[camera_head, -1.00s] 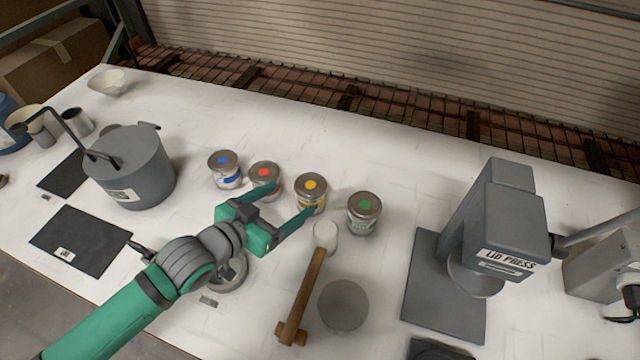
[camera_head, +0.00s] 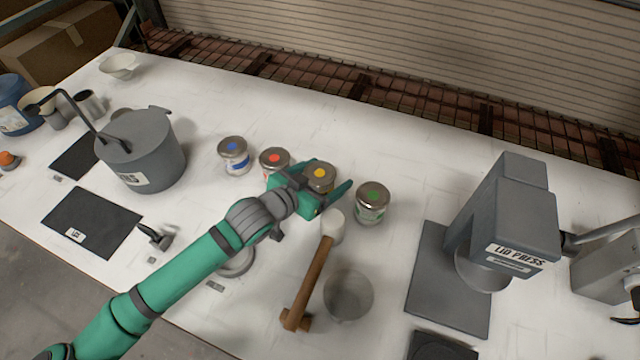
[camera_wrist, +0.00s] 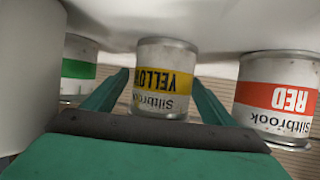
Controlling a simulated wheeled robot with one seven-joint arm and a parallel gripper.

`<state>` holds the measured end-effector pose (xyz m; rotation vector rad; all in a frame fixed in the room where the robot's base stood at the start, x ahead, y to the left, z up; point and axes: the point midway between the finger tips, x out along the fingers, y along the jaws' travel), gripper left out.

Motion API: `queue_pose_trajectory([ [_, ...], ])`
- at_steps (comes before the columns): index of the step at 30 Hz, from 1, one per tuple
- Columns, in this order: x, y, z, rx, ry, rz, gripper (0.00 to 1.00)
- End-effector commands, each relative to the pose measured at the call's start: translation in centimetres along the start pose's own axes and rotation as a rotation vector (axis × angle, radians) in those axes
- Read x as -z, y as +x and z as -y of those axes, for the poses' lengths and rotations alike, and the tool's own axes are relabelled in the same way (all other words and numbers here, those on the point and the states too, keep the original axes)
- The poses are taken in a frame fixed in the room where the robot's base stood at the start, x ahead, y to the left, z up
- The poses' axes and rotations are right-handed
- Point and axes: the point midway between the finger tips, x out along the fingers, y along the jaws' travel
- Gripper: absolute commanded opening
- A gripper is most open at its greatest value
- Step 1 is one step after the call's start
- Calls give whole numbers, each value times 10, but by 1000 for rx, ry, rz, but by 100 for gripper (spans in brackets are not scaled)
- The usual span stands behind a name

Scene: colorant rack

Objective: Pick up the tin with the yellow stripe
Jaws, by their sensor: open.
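The tin with the yellow stripe (camera_head: 319,176) stands on the white table in a row of tins, with a yellow dot on its lid. In the wrist view, the yellow tin (camera_wrist: 165,80) appears upside down, its label reading YELLOW, between the two green fingers. My gripper (camera_head: 326,186) is open, with one finger on each side of this tin. I cannot tell whether the fingers touch it. The gripper hides the tin's lower part in the head view.
The red tin (camera_head: 274,160) is close on the left and the green tin (camera_head: 372,203) on the right. The blue tin (camera_head: 233,156) is farther left. A mallet (camera_head: 312,280) and a grey round container (camera_head: 348,295) are in front. The lid press (camera_head: 500,235) stands at right.

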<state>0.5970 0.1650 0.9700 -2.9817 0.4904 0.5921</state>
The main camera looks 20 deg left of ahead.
Motion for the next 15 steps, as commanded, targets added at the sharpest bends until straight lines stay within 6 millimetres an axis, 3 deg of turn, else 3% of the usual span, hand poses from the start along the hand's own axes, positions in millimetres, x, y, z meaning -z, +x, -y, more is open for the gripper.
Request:
queue_pose_trajectory([
  [3, 0, 10, 0, 0, 1, 0, 78],
  [11, 1, 15, -3, -6, 3, 1, 78],
  [15, 2, 17, -8, -14, 6, 1, 50],
])
